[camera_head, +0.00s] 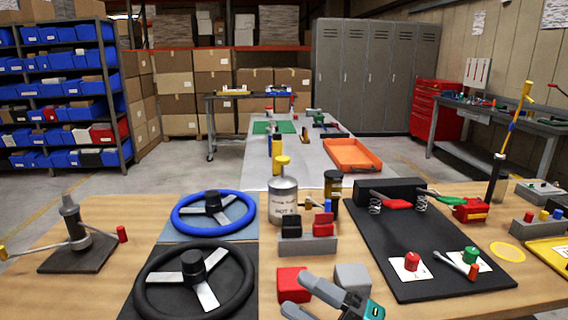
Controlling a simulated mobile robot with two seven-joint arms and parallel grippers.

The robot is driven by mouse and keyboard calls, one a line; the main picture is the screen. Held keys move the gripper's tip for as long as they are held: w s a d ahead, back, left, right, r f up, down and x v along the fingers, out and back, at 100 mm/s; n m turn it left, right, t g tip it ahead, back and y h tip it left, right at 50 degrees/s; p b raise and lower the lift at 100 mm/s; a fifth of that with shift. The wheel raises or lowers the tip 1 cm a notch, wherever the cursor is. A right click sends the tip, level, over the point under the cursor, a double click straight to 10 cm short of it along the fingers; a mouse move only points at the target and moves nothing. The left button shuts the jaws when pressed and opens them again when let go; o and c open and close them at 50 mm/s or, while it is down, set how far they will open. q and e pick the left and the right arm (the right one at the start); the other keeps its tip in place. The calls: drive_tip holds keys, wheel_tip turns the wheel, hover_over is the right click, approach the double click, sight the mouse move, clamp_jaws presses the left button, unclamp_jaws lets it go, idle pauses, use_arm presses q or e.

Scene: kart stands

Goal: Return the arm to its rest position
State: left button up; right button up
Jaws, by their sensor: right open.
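My right gripper (296,292) comes in at the bottom edge, right of the picture's middle. Its grey fingers point to the left and are apart, with nothing seen between them. They lie in front of a red block (291,281), which they partly cover; whether they touch it cannot be told. A grey block (353,275) stands just behind the gripper's body. Most of the right arm is out of the picture. My left gripper is not in view.
A black steering wheel (139,296) and a blue one (179,222) lie left of the gripper. A black board (432,276) with pedals and small parts lies to the right. A metal canister (283,203) and grey block holder (307,245) stand behind. Bare wood shows at front right.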

drive_tip(key=s+d+f+m+h, duration=0.4)
drive_tip(key=f+m+h, duration=0.1)
drive_tip(key=f+m, duration=0.3)
drive_tip(key=s+d+f+m+h, duration=0.4)
drive_tip(key=d+f+m+h, duration=0.1)
drive_tip(key=f+m, duration=0.4)
drive_tip(key=s+d+f+m+h, duration=0.5)
drive_tip(key=f+m+h, duration=0.2)
drive_tip(key=f+m, duration=0.1)
drive_tip(key=shift+d+f+t, duration=0.15)
drive_tip(key=shift+f+t, duration=0.15)
drive_tip(key=shift+f, duration=0.3)
